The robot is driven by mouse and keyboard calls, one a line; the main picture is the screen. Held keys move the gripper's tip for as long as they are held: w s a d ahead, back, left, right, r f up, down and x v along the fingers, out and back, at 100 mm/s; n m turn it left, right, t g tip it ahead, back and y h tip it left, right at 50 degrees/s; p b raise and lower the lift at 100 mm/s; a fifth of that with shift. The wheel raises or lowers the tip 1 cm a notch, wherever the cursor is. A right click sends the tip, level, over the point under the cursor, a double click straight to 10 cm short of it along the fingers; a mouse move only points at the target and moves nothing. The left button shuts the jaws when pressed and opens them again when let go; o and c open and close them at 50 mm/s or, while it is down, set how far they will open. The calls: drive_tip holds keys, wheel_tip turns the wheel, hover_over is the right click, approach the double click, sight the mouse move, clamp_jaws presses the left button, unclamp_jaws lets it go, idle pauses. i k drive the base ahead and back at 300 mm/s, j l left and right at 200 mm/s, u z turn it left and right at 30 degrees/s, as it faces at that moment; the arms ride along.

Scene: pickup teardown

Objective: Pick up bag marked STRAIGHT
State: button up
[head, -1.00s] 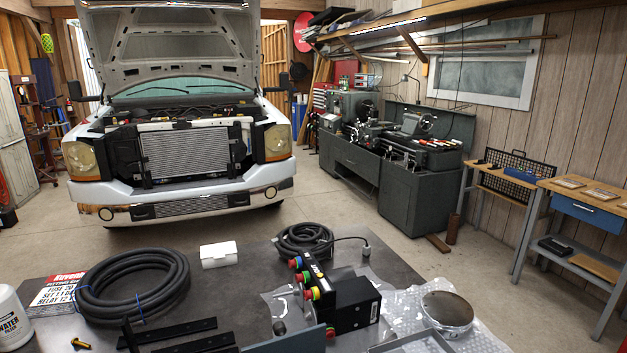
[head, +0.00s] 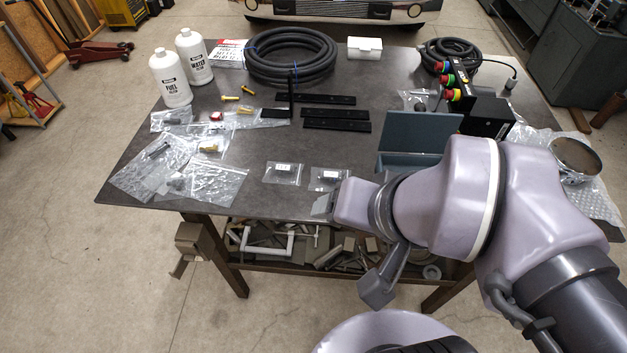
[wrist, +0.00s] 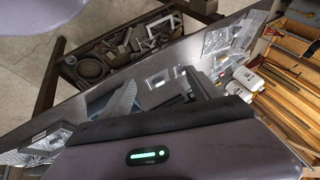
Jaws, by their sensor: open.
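Two small clear bags with white labels lie near the front edge of the dark table: a left one (head: 283,173) and a right one (head: 328,178). Their lettering is too small to read, so I cannot tell which is marked STRAIGHT. My gripper (wrist: 160,92) is open, its two grey fingers apart over the tabletop in the wrist view. A small bag with a pale label (wrist: 158,78) shows beyond and between the fingers, apart from them. In the head view my arm reaches in from the right, its end close to the right bag at the table's front edge.
Larger clear bags (head: 150,168) lie to the left, with two white bottles (head: 170,78) behind. Black bars (head: 336,113), a coiled hose (head: 292,57) and an open grey-blue box (head: 415,160) stand around. A vise (head: 192,241) hangs at the front left; bare tabletop (head: 250,145) lies behind the bags.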

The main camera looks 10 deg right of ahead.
sight(324, 179)
drive_tip(key=i+j+z, duration=0.15)
drive_tip(key=j+z, duration=0.2)
drive_tip(key=i+j+z, duration=0.15)
drive_tip(key=j+z, duration=0.6)
drive_tip(key=j, duration=0.15)
